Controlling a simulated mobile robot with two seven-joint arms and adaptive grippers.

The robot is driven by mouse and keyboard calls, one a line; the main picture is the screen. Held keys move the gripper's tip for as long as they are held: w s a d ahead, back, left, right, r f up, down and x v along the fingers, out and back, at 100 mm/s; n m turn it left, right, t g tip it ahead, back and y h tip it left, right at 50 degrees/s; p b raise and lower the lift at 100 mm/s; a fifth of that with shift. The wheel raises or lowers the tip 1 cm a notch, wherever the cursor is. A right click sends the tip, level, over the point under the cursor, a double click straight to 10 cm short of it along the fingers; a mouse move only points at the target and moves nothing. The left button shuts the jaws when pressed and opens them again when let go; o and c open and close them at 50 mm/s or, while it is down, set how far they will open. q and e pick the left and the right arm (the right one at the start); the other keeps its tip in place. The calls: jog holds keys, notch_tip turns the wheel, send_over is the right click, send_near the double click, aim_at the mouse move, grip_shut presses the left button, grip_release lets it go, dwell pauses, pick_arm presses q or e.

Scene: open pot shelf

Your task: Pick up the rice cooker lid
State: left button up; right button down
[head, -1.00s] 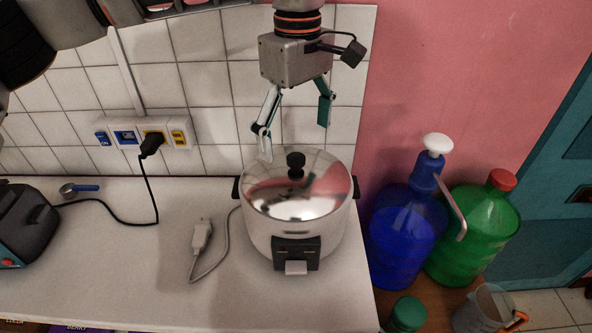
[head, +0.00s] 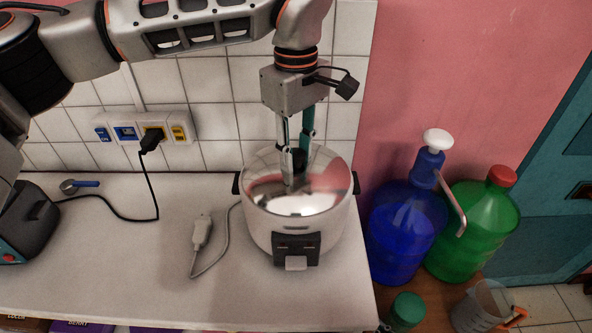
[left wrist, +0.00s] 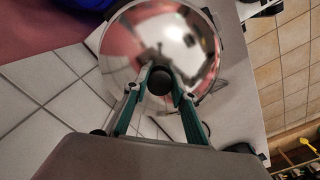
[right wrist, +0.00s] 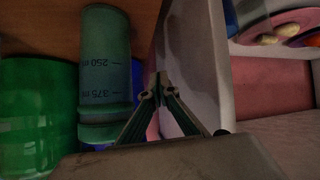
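The rice cooker (head: 262,232) stands on the white counter with its shiny lid (head: 325,190) seated on top. A black knob (head: 300,158) rises from the lid's middle, partly hidden by my fingers. My left gripper (head: 297,180) comes down from above with its fingers drawn in around the knob. In the left wrist view, its fingers press on both sides of the knob (left wrist: 160,82), in front of the lid (left wrist: 200,45). My right gripper (right wrist: 158,88) shows only in its wrist view, with its fingertips together and nothing seen between them.
The cooker's grey plug and cable (head: 201,232) lie on the counter (head: 120,260) to its left. A dark appliance (head: 28,225) stands at the far left. A blue bottle with a pump (head: 405,230) and a green bottle (head: 475,230) stand right of the counter. The tiled wall is close behind.

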pick_arm(q)
jog(key=shift+f, duration=0.1)
grip_shut()
